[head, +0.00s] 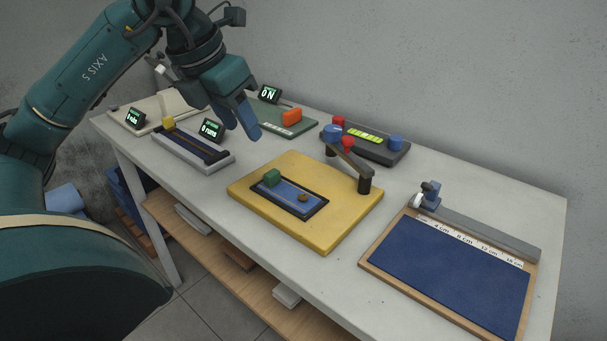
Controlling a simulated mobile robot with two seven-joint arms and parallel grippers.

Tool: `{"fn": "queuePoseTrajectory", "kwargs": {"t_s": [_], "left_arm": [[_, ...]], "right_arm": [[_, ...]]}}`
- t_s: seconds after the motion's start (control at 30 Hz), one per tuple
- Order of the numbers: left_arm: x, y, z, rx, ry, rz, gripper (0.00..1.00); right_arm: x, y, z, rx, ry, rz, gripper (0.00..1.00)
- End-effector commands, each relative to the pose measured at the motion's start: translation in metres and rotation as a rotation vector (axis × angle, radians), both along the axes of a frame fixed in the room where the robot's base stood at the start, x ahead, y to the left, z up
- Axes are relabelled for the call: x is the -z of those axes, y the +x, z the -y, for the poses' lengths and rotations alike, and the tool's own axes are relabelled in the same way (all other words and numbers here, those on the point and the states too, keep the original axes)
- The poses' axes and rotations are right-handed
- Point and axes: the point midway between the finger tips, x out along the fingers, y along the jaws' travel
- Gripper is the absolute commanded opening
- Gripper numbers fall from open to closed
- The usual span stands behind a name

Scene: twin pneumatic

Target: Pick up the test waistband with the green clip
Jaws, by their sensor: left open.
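The green clip (271,177) is a small block at the left end of a blue strip (287,190), which looks like the test waistband. The strip lies flat inside a dark frame on a yellow board (338,217), with a small brown round piece (303,197) near its other end. My left gripper (242,122) is open and empty, its blue fingers pointing down. In the picture it is above and left of the clip and apart from it. My right gripper is not in view.
A blue mat (445,268) with a ruler lies at right. A grey rail tray (190,148), a green panel (283,120) and a dark device (368,143) stand around. Bare tabletop separates them.

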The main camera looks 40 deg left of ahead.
Motion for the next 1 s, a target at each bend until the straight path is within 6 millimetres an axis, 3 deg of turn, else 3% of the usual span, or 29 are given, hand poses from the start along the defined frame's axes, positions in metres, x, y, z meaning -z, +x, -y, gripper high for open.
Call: {"fn": "queuePoseTrajectory", "kwargs": {"t_s": [0.13, 0.4, 0.67, 1.0], "left_arm": [[0.012, 0.004, -0.001, -0.006, 0.004, -0.001, 0.42], [0.059, 0.023, 0.001, -0.005, 0.004, -0.003, 0.42], [0.077, 0.032, 0.002, -0.003, 0.003, 0.0, 0.42], [0.117, 0.052, 0.003, -0.003, 0.003, -0.001, 0.42]], "right_arm": [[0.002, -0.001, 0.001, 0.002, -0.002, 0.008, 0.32], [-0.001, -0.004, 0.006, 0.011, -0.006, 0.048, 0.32], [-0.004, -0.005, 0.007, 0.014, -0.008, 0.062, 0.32], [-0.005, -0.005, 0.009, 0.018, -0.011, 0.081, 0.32]]}}
